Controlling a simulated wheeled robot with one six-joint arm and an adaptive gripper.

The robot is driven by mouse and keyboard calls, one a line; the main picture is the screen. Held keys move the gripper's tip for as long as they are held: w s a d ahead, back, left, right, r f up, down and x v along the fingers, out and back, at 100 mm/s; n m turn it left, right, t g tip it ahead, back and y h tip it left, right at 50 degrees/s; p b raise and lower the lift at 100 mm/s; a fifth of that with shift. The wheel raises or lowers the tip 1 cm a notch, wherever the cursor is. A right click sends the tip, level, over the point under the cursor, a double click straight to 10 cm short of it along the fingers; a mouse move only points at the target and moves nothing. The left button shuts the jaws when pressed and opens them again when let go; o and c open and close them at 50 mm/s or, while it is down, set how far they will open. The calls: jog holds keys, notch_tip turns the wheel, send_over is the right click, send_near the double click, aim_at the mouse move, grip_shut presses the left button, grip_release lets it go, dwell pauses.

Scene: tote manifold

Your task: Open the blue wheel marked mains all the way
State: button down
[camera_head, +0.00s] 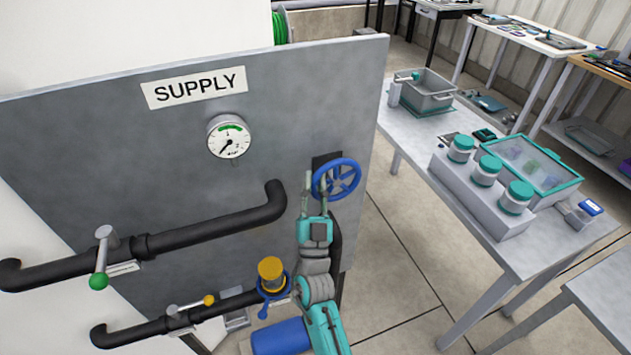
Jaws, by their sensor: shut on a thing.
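The blue wheel (345,163) is a spoked handwheel on the right part of the grey supply panel, with a dark plate behind it. No "mains" marking is readable on or near it. My gripper (314,187) reaches up from below, and its grey fingers are shut on the left side of the wheel's rim. The fingers hide part of that rim. How far the wheel is turned cannot be told.
The grey panel (90,130) carries a SUPPLY label (194,88) and a round gauge (229,137). Black pipes (210,232) hold a green-tipped lever (101,258) and a yellow-tipped lever (190,306). A table (413,153) with jars stands right; floor between is clear.

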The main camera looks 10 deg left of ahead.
jog(key=shift+s+a+f+y, duration=0.1)
jog(key=shift+a+y, duration=0.1)
jog(key=shift+y, duration=0.1)
jog(key=c, duration=1.1)
grip_release()
jog(key=shift+c, duration=0.2)
jog(key=v, duration=1.2)
jog(key=shift+s, duration=0.1)
